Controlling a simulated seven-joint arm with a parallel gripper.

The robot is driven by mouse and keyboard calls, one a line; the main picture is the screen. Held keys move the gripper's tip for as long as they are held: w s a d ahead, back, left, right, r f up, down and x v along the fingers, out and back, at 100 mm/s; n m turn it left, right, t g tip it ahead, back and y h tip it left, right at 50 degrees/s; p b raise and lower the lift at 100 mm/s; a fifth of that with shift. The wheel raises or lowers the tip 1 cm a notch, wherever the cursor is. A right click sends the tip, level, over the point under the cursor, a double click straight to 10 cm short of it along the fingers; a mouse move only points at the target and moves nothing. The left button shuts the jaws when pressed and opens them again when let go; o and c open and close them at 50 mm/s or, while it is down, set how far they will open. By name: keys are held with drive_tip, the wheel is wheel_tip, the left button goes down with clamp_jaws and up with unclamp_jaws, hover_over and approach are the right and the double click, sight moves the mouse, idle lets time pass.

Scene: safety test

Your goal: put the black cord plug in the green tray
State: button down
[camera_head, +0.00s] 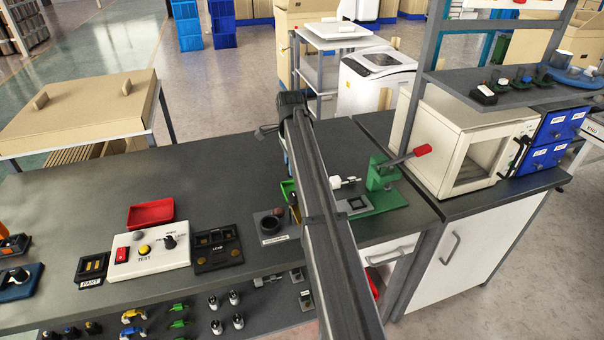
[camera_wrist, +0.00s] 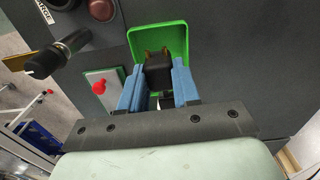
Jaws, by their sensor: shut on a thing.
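The black cord plug (camera_wrist: 158,76) is between the two blue fingers of my gripper (camera_wrist: 158,70) in the wrist view, with its brass prongs pointing away from the palm. The gripper is shut on it. The green tray (camera_wrist: 174,30) shows directly beyond the plug, and the plug overlaps it in this view. I cannot tell whether the plug touches the tray. In the head view, the green tray (camera_head: 287,189) is on the dark bench, partly hidden by my arm. The gripper and plug are mostly hidden behind my arm there.
A green press with a red-handled lever (camera_head: 385,174) stands right of the tray. A black box with a round button (camera_head: 270,222) is in front of it. A red tray (camera_head: 151,213) and a white test box (camera_head: 150,248) are farther left. The bench's back left is clear.

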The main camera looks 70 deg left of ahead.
drive_tip(key=shift+d+f+m, duration=0.1)
drive_tip(key=shift+f+m, duration=0.05)
drive_tip(key=shift+m, duration=0.15)
drive_tip(key=shift+f, duration=2.6)
drive_tip(key=shift+f, duration=0.9)
idle(0.4)
drive_tip(key=c, duration=0.7)
unclamp_jaws()
drive_tip(key=shift+c, duration=0.2)
drive_tip(key=shift+r, duration=0.1)
drive_tip(key=shift+r, duration=3.35)
